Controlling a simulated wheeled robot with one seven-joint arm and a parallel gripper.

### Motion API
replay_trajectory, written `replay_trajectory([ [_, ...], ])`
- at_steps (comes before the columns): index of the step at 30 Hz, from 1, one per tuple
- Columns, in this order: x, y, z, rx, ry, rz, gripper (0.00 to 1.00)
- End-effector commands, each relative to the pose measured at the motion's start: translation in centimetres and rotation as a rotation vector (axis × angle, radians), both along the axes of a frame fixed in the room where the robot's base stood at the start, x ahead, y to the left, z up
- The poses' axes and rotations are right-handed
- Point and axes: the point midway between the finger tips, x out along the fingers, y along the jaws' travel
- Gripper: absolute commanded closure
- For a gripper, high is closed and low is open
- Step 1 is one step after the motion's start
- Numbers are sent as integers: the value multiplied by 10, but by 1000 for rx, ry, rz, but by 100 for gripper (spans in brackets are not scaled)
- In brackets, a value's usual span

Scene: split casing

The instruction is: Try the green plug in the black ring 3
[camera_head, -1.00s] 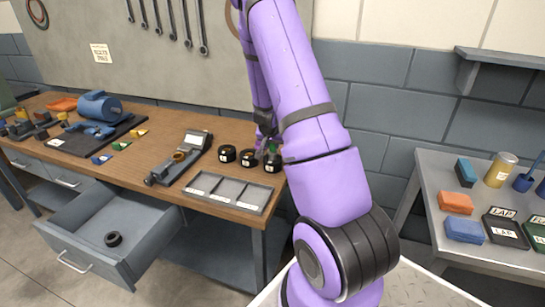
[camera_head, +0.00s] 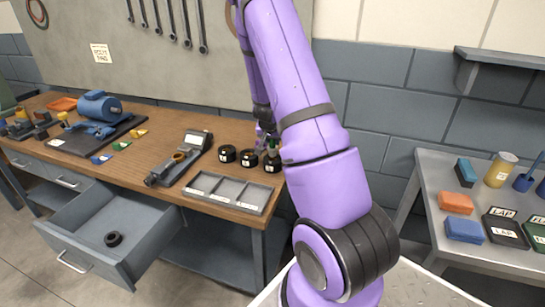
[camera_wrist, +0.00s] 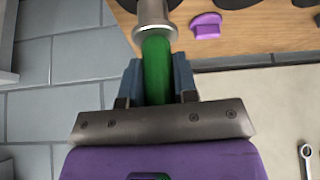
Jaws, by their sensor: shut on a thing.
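My gripper (camera_wrist: 157,85) is shut on the green plug (camera_wrist: 156,65), whose green handle sits between the two fingers in the wrist view. The plug's silver metal end (camera_wrist: 153,12) points away from the fingers, beside dark round shapes cut off by the top edge. In the head view the green plug (camera_head: 273,149) is small, at the rightmost black ring (camera_head: 272,165). Two more black rings (camera_head: 227,154) and (camera_head: 248,159) stand to its left. The ring labels are too small to read. I cannot tell whether the metal end is inside a ring.
A grey sectioned tray (camera_head: 226,207) lies at the bench's front edge, with a measuring device (camera_head: 180,160) to its left. An open drawer (camera_head: 75,240) holds another black ring (camera_head: 113,239). A purple piece (camera_wrist: 205,26) lies on the wood. A side table stands right.

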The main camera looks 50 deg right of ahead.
Motion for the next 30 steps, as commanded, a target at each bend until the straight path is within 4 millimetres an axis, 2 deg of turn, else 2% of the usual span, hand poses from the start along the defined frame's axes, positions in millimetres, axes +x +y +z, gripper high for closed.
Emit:
replay_trajectory([
  [18, 1, 0, 38, -2, -1, 1, 100],
  [30, 0, 0, 40, 0, -1, 0, 100],
])
